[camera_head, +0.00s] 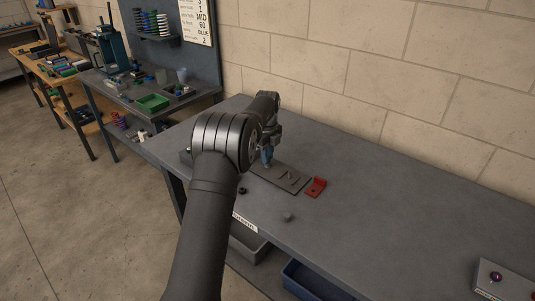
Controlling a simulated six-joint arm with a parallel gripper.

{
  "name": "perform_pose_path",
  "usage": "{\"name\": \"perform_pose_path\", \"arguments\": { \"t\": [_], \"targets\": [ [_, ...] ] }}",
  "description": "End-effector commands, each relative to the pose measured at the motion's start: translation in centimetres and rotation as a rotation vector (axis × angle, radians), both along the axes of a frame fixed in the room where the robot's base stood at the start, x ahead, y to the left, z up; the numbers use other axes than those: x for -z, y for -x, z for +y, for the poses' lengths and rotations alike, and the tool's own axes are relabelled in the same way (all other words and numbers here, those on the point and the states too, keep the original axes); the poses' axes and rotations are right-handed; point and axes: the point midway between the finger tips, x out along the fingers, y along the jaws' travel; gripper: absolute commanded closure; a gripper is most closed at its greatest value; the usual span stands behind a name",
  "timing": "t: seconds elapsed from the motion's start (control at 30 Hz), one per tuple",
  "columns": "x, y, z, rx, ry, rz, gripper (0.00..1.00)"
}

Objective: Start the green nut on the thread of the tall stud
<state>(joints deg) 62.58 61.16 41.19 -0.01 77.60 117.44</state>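My gripper (267,158) is small in the head view, at the end of my dark arm, low over the far left part of the grey bench. Its blue-tinted tip points down at the left end of a flat grey plate (286,178). My arm hides part of this area. I cannot make out the green nut or the tall stud; they may be hidden or too small to see. I cannot tell whether the fingers are open or hold something.
A red bracket (316,187) lies right of the plate. A dark small part (243,191) and a grey knob-like part (288,217) lie nearer the front edge. A control box (503,280) stands at the lower right. The bench's right half is mostly clear, with a brick wall behind.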

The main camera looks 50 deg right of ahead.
Motion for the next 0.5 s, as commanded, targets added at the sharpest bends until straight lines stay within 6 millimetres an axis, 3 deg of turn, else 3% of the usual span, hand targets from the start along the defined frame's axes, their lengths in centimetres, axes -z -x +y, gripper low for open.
{"name": "perform_pose_path", "arguments": {
  "t": [0.03,0.13,0.5],
  "targets": [
    [0.08,0.01,0.02,0.000,-0.001,0.001,0.74],
    [0.07,0.01,0.02,0.000,-0.001,0.001,0.56],
    [-0.54,0.00,0.00,0.000,0.000,0.000,0.56]
  ]
}}
